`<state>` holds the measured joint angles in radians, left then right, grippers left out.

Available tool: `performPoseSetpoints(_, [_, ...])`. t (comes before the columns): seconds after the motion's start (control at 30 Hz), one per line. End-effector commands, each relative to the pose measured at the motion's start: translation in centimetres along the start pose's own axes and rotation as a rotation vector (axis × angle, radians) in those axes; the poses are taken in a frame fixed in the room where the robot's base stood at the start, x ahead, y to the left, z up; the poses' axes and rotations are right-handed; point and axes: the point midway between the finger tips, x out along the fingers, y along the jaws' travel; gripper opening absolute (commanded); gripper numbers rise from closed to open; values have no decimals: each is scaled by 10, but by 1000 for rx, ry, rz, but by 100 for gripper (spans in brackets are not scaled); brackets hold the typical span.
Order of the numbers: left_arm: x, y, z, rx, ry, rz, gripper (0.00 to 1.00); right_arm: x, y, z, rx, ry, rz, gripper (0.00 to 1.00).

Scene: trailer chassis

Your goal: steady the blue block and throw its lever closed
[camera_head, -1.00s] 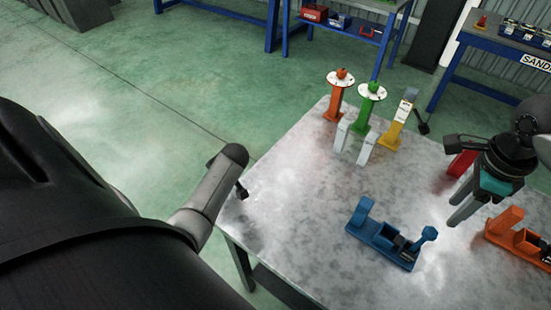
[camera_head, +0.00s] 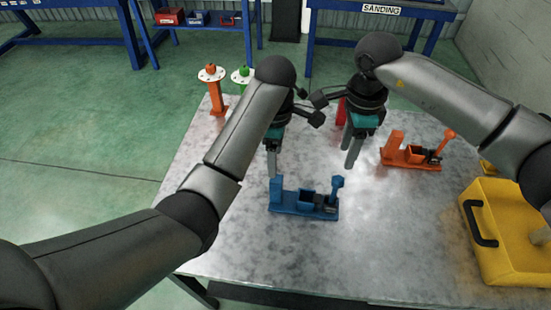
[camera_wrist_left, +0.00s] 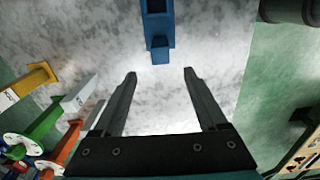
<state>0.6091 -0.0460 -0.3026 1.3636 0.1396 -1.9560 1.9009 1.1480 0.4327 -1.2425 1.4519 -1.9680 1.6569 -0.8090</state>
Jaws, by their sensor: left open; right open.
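The blue block (camera_head: 305,207) lies on the grey metal table (camera_head: 225,230), with a raised end on its left. Its lever (camera_head: 336,187) stands up at the right end, tilted slightly outward. My left gripper (camera_head: 272,172) points down just behind and above the block's left end. In the left wrist view its open fingers (camera_wrist_left: 160,74) are empty, and the blue block (camera_wrist_left: 159,28) lies beyond the tips, roughly in line with the gap. My right gripper (camera_head: 352,152) is open and empty, behind and right of the lever, apart from it.
An orange block with a lever (camera_head: 412,155) sits to the right. A yellow case (camera_head: 505,235) stands at the right edge. An orange post (camera_head: 215,92) and a green post (camera_head: 241,75) stand at the back left. The table front is clear.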

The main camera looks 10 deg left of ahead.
Motion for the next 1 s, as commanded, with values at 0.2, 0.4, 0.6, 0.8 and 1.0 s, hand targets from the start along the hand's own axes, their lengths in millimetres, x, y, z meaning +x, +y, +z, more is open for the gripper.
performPoseSetpoints(0.2, [18, -2, 3, 2, -4, -9, 75, 0, 0, 0, 0, 0, 0, 50])
performPoseSetpoints(0.4, [57, -2, 2, 1, -3, -9, 75, 0, 0, 0, 0, 0, 0, 50])
performPoseSetpoints(0.6, [92, -2, 3, 1, -3, -7, 75, 0, 0, 0, 0, 0, 0, 50])
performPoseSetpoints(0.8, [120, -2, 3, 1, -4, -7, 75, 0, 0, 0, 0, 0, 0, 50])
performPoseSetpoints(1.0, [138, -1, 3, 2, -4, -5, 75, 0, 0, 0, 0, 0, 0, 50])
